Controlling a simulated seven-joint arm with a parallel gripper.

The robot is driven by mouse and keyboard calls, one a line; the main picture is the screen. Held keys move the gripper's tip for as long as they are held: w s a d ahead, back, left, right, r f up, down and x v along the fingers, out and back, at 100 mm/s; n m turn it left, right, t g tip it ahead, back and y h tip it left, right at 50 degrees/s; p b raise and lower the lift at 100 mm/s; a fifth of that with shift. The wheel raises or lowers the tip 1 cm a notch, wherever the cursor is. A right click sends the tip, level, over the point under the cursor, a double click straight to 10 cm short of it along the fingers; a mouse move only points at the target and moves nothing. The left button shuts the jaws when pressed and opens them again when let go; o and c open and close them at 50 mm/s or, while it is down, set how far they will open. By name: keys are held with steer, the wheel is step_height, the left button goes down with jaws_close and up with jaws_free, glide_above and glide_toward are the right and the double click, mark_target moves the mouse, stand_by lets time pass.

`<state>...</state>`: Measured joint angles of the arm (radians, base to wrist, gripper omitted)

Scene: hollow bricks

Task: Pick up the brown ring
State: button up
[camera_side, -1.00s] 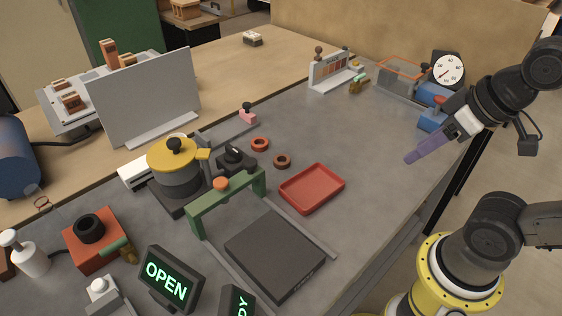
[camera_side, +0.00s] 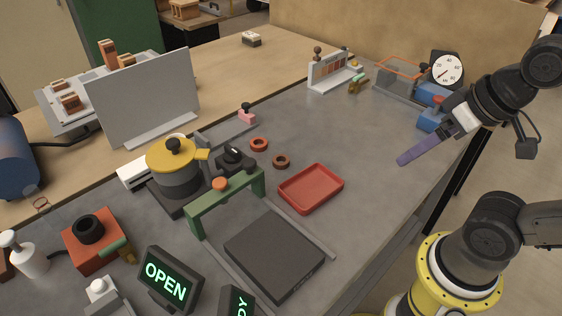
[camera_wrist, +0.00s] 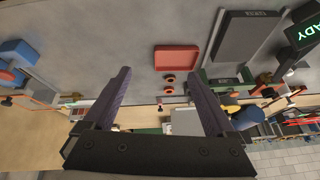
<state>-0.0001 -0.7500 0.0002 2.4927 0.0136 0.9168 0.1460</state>
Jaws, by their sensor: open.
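The brown ring (camera_side: 282,166) lies flat on the grey worktop, between a redder ring (camera_side: 259,149) and the red tray (camera_side: 312,187). In the wrist view the brown ring (camera_wrist: 169,81) shows small and far off, between the tray (camera_wrist: 176,58) and the redder ring (camera_wrist: 169,93). My gripper (camera_side: 402,161) has purple fingers and hangs above the right side of the worktop, well to the right of both rings. In the wrist view my gripper (camera_wrist: 158,78) is open, its fingers wide apart with nothing held between them.
A green arch (camera_side: 228,199) with an orange knob stands in front of the rings, beside a dark slab (camera_side: 274,254). A yellow-lidded pot (camera_side: 178,178) and a black-knobbed block (camera_side: 235,158) stand left. The worktop between the rings and my gripper is mostly clear.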

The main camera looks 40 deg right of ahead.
steer(key=w+a+r+m+y, duration=0.1)
steer(key=w+a+r+m, duration=0.1)
steer(key=w+r+m, duration=0.45)
steer(key=w+d+f+m+g+y, duration=0.1)
steer(key=w+f+m+g+y, duration=0.25)
steer(key=w+m, duration=1.1)
steer(key=w+f+n, duration=0.1)
steer(key=w+f, duration=0.2)
steer(key=f, duration=0.3)
steer(key=w+f+g, duration=0.1)
steer(key=w+f, duration=0.2)
steer(key=f, duration=0.3)
steer(key=w+f+n, duration=0.1)
steer(key=w+f, duration=0.2)
steer(key=f, duration=0.3)
steer(key=shift+w+d+f+n, duration=0.2)
steer(key=shift+w+d+n, duration=0.1)
steer(key=shift+w, duration=0.1)
steer(key=shift+x, duration=2.5)
steer(key=shift+a, duration=0.15)
steer(key=c, duration=1.4)
